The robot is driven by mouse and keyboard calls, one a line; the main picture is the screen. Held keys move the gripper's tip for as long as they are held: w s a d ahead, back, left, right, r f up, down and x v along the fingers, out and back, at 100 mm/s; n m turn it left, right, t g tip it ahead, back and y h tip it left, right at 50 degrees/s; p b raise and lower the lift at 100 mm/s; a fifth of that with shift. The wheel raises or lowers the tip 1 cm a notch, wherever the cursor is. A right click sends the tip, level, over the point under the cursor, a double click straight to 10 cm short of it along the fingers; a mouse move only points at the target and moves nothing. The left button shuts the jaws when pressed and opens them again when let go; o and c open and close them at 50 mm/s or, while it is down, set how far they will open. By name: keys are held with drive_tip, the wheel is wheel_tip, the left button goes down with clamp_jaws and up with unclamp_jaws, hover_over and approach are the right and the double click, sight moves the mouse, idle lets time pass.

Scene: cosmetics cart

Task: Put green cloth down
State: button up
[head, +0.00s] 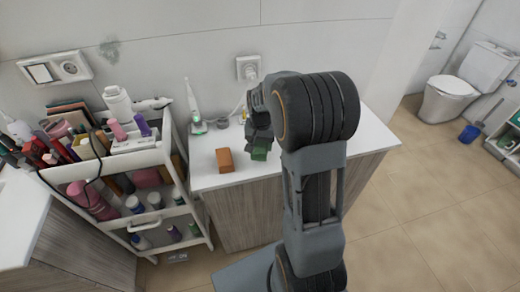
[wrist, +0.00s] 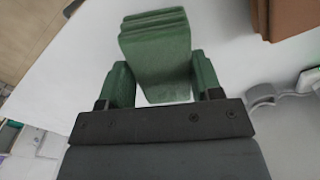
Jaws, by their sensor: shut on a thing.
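The green cloth (head: 260,154) is a small folded block over the white counter, partly hidden by my gripper (head: 259,145) in the head view. In the wrist view the green cloth (wrist: 157,45) shows as a stack of folded layers between the two fingers of my gripper (wrist: 163,82). The gripper is shut on it. I cannot tell whether the cloth touches the counter.
A folded orange-brown cloth (head: 224,160) lies on the white counter (head: 215,183), left of the green one. An electric toothbrush (head: 194,108) stands behind it. A white cart (head: 110,165) full of cosmetics is at left. The counter's right part looks clear.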

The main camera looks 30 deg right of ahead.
sight(260, 144)
drive_tip(key=shift+w+f+p, duration=0.1)
drive_tip(key=shift+f+p, duration=0.25)
drive_tip(key=shift+f, duration=1.3)
drive_tip(key=o, duration=0.8)
drive_tip(key=shift+o, duration=0.2)
drive_tip(key=shift+r, duration=0.1)
wheel_tip(260, 144, up, 11)
drive_tip(key=shift+r+b, duration=0.1)
drive_tip(key=shift+b, duration=0.45)
drive_tip(key=s+a+r+n+t, duration=0.1)
drive_tip(key=s+a+n+t, duration=0.1)
drive_tip(key=s, duration=0.6)
drive_tip(key=s+a+r+n+t, duration=0.1)
drive_tip(key=s+a+n+t, duration=0.1)
drive_tip(key=s+a+n, duration=0.2)
drive_tip(key=s+a, duration=0.3)
drive_tip(key=s, duration=0.1)
drive_tip(key=shift+a+r+n, duration=0.2)
drive_tip(key=shift+r+n, duration=0.2)
